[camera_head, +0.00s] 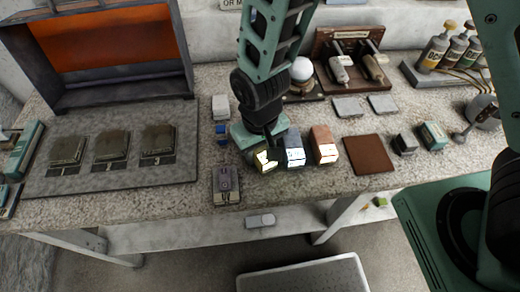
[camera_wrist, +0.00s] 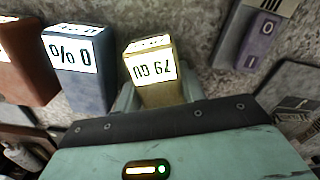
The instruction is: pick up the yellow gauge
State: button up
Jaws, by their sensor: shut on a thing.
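The yellow gauge (camera_head: 265,161) is a small block with a lit white display, on the worktop in the head view. In the wrist view the yellow gauge (camera_wrist: 155,82) stands between my fingers, its display upside down. My gripper (camera_head: 259,146) is shut on it from above and hides its back part. My gripper (camera_wrist: 160,97) also shows in the wrist view. I cannot tell whether the gauge is clear of the worktop. A blue-grey gauge (camera_head: 293,150) stands close on its right and a copper-brown gauge (camera_head: 323,146) beyond that.
A purple-grey switch box (camera_head: 226,185) lies left of my gripper. A brown square mat (camera_head: 368,155) is bare on the right. Left is a plate (camera_head: 95,180) with numbered blocks. Behind are a white ball (camera_head: 301,69) and two devices on a brown stand (camera_head: 328,44).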

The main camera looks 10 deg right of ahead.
notch_tip(320, 180, up, 11)
jog(key=shift+f, duration=0.2)
dwell(0.4)
jog(key=o, duration=0.3)
